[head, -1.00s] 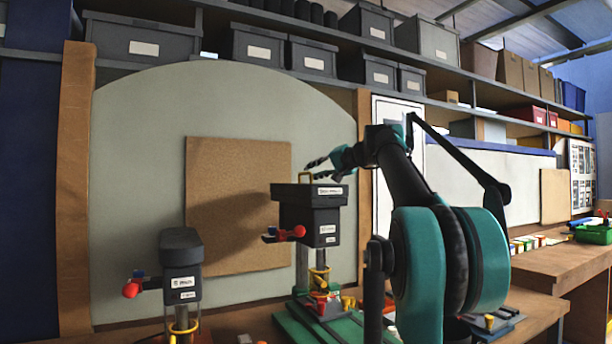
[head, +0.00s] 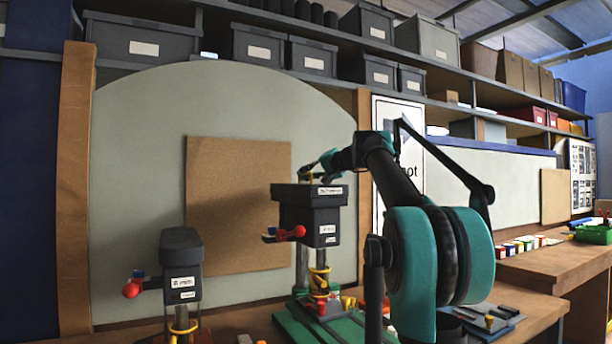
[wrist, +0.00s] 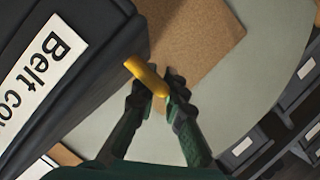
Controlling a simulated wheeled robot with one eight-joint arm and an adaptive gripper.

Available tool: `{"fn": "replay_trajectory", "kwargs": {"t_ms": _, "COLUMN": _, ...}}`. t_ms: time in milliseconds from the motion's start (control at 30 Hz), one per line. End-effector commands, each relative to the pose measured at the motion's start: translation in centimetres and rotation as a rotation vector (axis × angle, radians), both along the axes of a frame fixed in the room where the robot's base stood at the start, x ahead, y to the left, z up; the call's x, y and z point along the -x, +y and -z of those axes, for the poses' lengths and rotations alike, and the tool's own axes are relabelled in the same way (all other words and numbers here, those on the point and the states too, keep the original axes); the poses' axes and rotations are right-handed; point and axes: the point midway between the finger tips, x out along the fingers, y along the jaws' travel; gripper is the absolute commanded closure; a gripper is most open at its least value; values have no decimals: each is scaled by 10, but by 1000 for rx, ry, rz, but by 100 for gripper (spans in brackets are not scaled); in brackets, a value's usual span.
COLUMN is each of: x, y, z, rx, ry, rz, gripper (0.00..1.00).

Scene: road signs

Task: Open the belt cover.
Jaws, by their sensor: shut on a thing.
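The belt cover (head: 310,193) is the dark lid on top of the taller black machine (head: 314,222), with a white label on its edge. In the wrist view the cover (wrist: 95,70) fills the left side, and its label (wrist: 40,75) reads "Belt co…", cut off by the frame. A yellow handle (wrist: 147,77) rises from the cover. My gripper (wrist: 155,90) is shut on the handle, a finger on each side. In the head view my gripper (head: 318,172) is at the cover's top and hides most of the handle. The cover looks seated on the machine.
A smaller black machine (head: 181,262) with a red knob stands to the left. The taller machine has a red lever (head: 291,233) at its side and stands on a green base (head: 325,325). Shelves with grey bins (head: 145,42) run above. A cork board (head: 238,205) is behind.

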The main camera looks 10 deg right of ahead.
Motion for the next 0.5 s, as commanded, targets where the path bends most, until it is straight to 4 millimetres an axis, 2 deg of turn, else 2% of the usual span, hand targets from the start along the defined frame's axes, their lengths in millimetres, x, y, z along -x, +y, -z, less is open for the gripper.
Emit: {"fn": "replay_trajectory", "kwargs": {"t_ms": 500, "x": -2, "y": -6, "z": -8, "rx": -61, "ry": 20, "rz": 1, "gripper": 100}}
